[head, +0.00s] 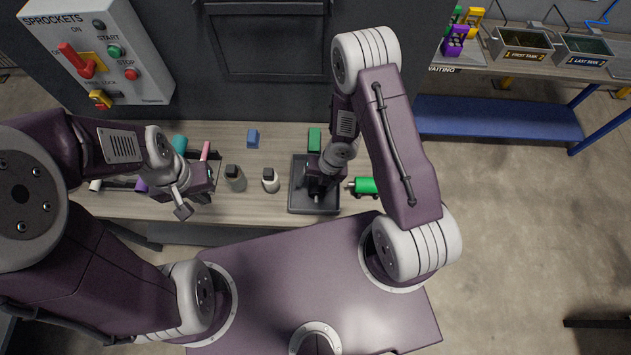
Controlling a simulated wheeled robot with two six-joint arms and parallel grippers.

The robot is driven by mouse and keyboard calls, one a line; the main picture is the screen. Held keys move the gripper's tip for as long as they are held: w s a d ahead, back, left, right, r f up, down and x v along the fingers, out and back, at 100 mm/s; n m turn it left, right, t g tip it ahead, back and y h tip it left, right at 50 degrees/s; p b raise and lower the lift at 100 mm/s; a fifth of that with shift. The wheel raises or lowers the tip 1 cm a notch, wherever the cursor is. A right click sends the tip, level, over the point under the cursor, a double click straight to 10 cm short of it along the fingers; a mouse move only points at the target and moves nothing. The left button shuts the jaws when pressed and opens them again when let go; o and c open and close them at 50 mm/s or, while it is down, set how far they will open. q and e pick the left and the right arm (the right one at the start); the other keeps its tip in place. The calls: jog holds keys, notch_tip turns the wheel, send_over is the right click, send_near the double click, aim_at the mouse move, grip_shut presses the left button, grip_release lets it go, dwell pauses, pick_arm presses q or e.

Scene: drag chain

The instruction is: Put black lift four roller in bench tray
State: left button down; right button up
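A dark grey square bench tray (300,203) lies on the wooden bench right of the middle. My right gripper (318,196) points down over the tray, and its wrist hides much of the inside. Dark shapes show under it, but I cannot tell whether a black roller is among them or whether the fingers hold anything. My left gripper (184,206) is over the left part of the bench, near several coloured rollers that it partly covers. Its finger opening is not clear. I cannot pick out a black roller for certain.
A sprockets control box (135,40) stands behind left. A blue-framed table (500,118) is at right.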

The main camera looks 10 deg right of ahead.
jog(key=p+v, duration=0.3)
jog(key=v, duration=0.6)
dwell(0.5)
